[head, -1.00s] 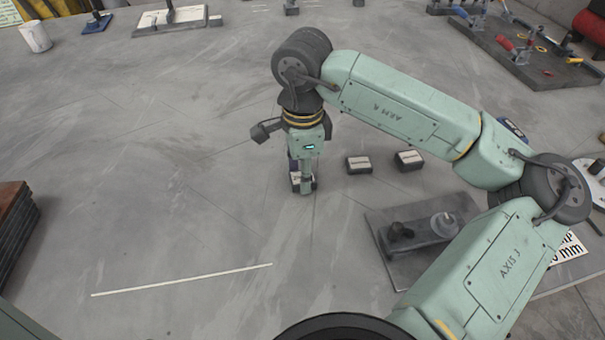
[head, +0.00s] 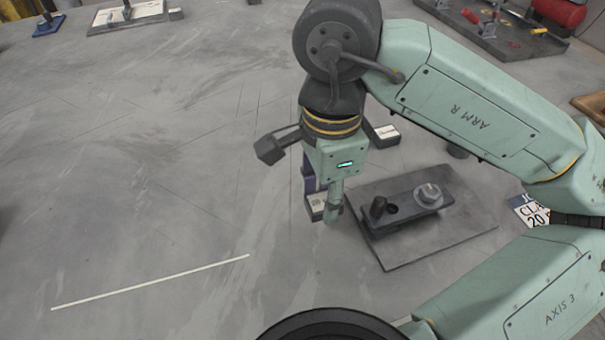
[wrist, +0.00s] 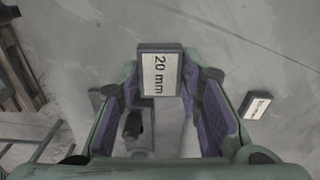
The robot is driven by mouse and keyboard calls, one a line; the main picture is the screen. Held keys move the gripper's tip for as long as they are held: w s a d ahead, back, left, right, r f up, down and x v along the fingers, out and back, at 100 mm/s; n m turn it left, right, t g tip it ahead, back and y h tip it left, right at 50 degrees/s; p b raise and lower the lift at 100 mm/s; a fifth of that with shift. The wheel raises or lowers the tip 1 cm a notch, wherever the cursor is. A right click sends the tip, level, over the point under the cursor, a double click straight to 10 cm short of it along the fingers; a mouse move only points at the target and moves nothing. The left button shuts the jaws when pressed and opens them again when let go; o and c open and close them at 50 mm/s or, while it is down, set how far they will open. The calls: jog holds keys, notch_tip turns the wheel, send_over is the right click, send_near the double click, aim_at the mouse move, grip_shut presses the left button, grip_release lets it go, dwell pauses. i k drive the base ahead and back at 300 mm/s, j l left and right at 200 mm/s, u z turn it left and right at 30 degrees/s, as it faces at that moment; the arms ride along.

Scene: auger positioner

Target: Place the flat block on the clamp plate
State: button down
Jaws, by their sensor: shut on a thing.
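My gripper (head: 324,206) points down and is shut on a small flat block (head: 314,203), dark with a pale top. In the wrist view the block (wrist: 160,75) lies between the purple pads of my gripper (wrist: 168,88), and its label reads "20 mm". The dark clamp plate (head: 400,248) is just right of the gripper in the head view.
Another labelled block (head: 386,134) sits behind the wrist, and one shows at right in the wrist view (wrist: 257,107). A partly hidden sign (head: 531,212) is right of the plate. A tool board (head: 490,32) is at the far right.

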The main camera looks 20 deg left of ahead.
aim_at(456, 198)
jog(key=u, duration=1.7)
jog(key=k+l+u, duration=0.3)
jog(key=k+u, duration=0.25)
